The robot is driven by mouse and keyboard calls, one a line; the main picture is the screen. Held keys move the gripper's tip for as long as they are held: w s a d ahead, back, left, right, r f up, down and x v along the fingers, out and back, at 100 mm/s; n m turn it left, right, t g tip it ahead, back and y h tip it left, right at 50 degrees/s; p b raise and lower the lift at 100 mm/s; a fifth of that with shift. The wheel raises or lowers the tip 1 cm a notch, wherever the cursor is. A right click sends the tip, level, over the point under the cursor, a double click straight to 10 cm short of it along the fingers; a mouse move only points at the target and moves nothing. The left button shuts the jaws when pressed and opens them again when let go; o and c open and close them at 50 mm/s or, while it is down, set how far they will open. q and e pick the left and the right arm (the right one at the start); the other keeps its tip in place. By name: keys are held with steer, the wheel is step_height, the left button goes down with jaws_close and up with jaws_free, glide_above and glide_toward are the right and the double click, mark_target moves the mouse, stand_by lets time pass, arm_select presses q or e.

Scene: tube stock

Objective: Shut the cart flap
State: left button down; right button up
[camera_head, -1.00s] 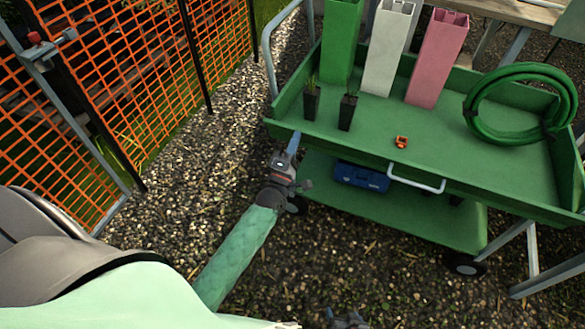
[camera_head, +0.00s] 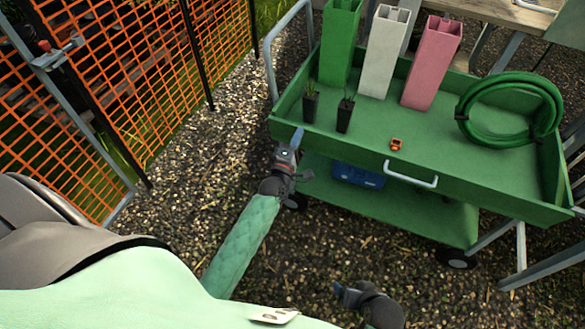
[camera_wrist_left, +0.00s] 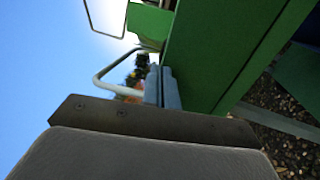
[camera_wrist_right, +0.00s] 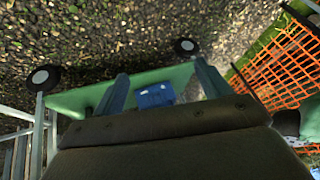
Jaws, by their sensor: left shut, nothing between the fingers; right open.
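The cart flap (camera_head: 440,187) is the long green front panel of the cart's upper tray, with a white handle (camera_head: 410,175) on its outer face. It stands close to upright; I cannot tell whether it is fully closed. My left gripper (camera_head: 297,138) is shut and empty at the flap's left end. In the left wrist view its fingers (camera_wrist_left: 162,88) lie close beside a green panel (camera_wrist_left: 215,55); contact is unclear. My right gripper (camera_head: 345,293) is low over the gravel in front of the cart. In the right wrist view its fingers (camera_wrist_right: 160,88) are apart and empty.
The tray holds green, white and pink square tubes (camera_head: 432,62), two small potted plants (camera_head: 343,112), a small orange item (camera_head: 396,144) and a coiled green hose (camera_head: 510,105). A blue box (camera_head: 357,176) sits on the lower shelf. Orange fencing (camera_head: 120,90) stands left.

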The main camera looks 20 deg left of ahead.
arm_select(q)
steer(key=shift+w+a+r+p, duration=0.1)
steer(key=shift+w+r+p, duration=0.4)
steer(key=shift+w+p, duration=0.3)
arm_select(e)
step_height(320, 180, up, 8)
steer(key=s, duration=0.1)
steer(key=shift+s+d+g, duration=0.15)
steer(key=shift+d+g, duration=0.25)
arm_select(q)
steer(key=shift+w+r, duration=0.1)
arm_select(e)
steer(key=shift+r, duration=0.15)
steer(key=shift+s, duration=0.15)
